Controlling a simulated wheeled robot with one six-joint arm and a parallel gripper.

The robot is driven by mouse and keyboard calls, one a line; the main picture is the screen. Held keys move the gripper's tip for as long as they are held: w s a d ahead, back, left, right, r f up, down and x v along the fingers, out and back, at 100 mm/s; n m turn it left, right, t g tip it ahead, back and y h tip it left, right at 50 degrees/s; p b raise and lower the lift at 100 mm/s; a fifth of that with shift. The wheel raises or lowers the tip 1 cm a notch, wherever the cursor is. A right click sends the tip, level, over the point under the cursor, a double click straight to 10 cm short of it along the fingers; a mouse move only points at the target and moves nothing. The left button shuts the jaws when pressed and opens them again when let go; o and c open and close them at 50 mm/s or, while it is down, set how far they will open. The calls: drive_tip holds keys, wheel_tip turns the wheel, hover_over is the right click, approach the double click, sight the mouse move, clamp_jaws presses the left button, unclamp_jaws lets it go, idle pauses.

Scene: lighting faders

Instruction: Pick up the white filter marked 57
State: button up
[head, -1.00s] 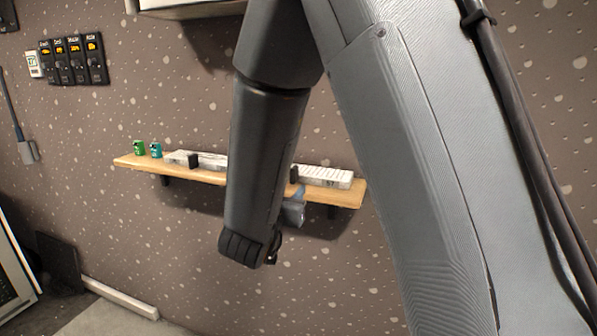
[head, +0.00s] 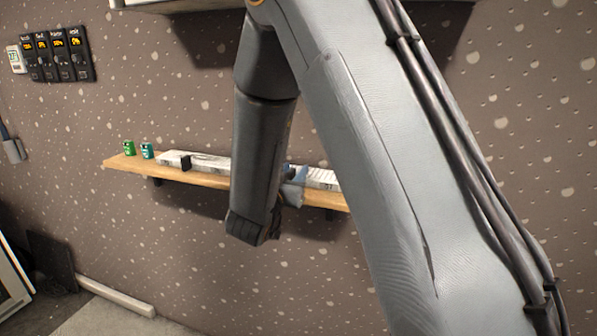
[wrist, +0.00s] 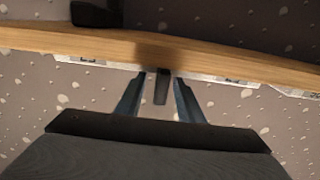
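Two long white filters lie in a row along the wooden wall shelf. The left one (head: 212,162) has a black block handle (head: 186,162). The right one (head: 322,177) is partly hidden behind my arm, and a small dark mark near its right end is too small to read for certain. In the wrist view, the shelf edge crosses the top, with a white filter (wrist: 110,63) showing beyond it. My gripper (wrist: 160,80) is open, its two fingers on either side of a black handle (wrist: 161,88), with gaps showing. In the head view my gripper (head: 293,186) is at the shelf front, mostly hidden.
The wooden shelf (head: 200,179) has dark brackets underneath. A green can (head: 129,148) and a teal can (head: 147,151) stand at its left end. Fader modules (head: 58,56) hang on the wall upper left. A white cabinet edge (head: 165,4) overhangs above. The space below the shelf is clear.

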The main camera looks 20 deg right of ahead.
drive_tip(key=shift+w+d, duration=0.45)
drive_tip(key=shift+w, duration=0.15)
clamp_jaws()
drive_tip(key=shift+a+r, duration=0.1)
